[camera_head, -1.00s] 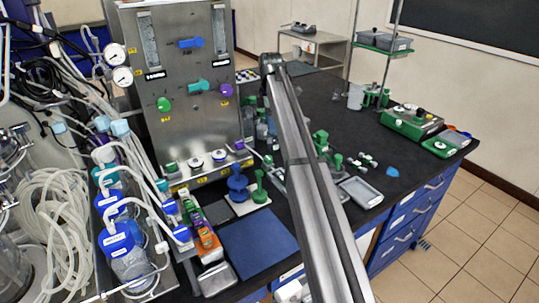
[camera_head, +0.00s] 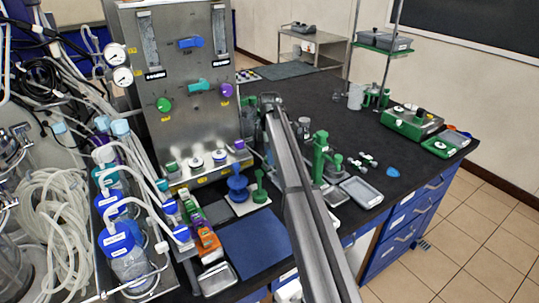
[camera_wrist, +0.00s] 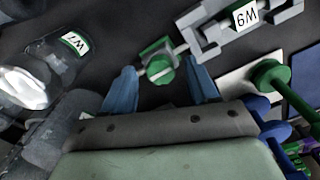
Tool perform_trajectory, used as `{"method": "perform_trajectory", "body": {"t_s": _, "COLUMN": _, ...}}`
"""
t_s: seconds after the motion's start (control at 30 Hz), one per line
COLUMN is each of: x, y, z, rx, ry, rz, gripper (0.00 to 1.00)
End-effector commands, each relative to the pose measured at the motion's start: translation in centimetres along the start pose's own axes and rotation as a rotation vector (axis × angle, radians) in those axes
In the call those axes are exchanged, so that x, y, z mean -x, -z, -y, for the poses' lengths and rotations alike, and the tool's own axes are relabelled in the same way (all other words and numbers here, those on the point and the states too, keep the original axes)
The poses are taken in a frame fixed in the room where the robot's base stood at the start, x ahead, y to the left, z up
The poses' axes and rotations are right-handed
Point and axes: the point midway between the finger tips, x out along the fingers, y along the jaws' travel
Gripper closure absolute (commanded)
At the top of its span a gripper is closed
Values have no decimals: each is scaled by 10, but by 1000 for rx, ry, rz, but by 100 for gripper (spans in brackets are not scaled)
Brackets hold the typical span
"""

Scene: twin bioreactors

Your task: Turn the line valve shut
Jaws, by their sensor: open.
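A green valve knob (camera_wrist: 159,66) sits on a thin line in the wrist view. The line runs up and right into a grey bracket (camera_wrist: 207,38) with a white W9 label (camera_wrist: 245,14). My gripper (camera_wrist: 160,68) is open, with one blue finger on each side of the green knob. A gap shows between the knob and the left finger; the right finger is close, and I cannot tell whether it touches. In the head view my arm hides the valve and my gripper.
A clear vessel labelled W7 (camera_wrist: 72,44) lies left of the fingers. A green handle (camera_wrist: 270,76) on a white plate is to the right. In the head view, a steel panel (camera_head: 178,125) stands left of my arm and a blue mat (camera_head: 257,243) lies in front.

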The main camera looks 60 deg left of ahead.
Motion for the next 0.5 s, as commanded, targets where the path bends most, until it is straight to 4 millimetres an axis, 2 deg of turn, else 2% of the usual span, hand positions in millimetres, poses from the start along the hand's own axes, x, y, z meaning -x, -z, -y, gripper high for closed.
{"method": "perform_trajectory", "body": {"t_s": 0.13, "x": -7, "y": 0, "z": 0, "rx": 0, "ry": -1, "rz": 0, "gripper": 41}}
{"method": "perform_trajectory", "body": {"t_s": 0.43, "x": -8, "y": 0, "z": 0, "rx": 0, "ry": 0, "rz": 0, "gripper": 41}}
{"method": "perform_trajectory", "body": {"t_s": 0.5, "x": -8, "y": 0, "z": 0, "rx": 0, "ry": 0, "rz": 0, "gripper": 48}}
